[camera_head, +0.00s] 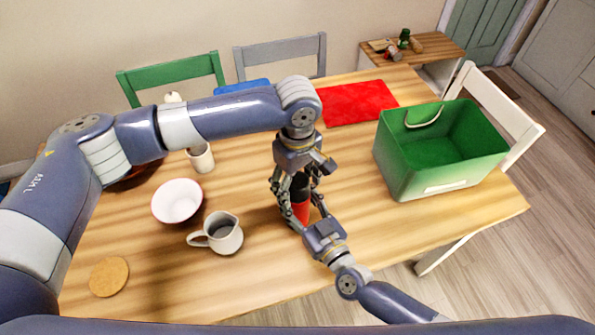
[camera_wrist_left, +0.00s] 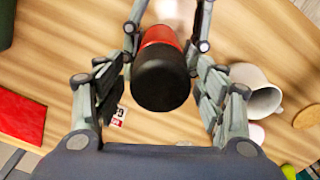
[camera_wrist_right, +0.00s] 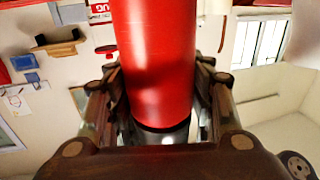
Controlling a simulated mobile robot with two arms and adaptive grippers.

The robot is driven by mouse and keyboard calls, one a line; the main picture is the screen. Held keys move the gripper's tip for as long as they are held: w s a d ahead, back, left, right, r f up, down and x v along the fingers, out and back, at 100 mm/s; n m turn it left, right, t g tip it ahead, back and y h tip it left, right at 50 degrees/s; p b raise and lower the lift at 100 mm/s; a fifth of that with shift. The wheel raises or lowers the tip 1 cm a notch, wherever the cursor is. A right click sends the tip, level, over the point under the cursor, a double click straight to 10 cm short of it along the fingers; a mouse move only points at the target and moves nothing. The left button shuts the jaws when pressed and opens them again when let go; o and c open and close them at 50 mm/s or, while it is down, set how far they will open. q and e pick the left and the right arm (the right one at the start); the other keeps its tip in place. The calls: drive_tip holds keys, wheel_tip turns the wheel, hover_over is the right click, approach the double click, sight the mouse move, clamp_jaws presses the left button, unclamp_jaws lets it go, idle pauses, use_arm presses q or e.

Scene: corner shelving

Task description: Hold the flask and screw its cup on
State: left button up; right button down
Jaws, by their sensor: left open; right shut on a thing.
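The flask (camera_head: 300,211) is red and stands upright near the table's middle, with its black cup (camera_wrist_left: 160,84) at the top end. My right gripper (camera_head: 306,212) is shut on the red body from the near side; the right wrist view shows the flask (camera_wrist_right: 158,65) between its fingers. My left gripper (camera_head: 299,188) points down from above and is open. Its fingers stand on both sides of the black cup with visible gaps in the left wrist view. The seam between cup and body is hard to make out, so I cannot tell how the cup is seated.
A white jug (camera_head: 226,238), a bowl (camera_head: 177,201), a mug (camera_head: 202,160) and a round coaster (camera_head: 109,277) are on the left. A red mat (camera_head: 358,103) lies behind. A green crate (camera_head: 420,178) stands at the right. The table's front right is clear.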

use_arm(q)
drive_tip(key=shift+f, duration=0.35)
drive_tip(key=shift+c, duration=0.6)
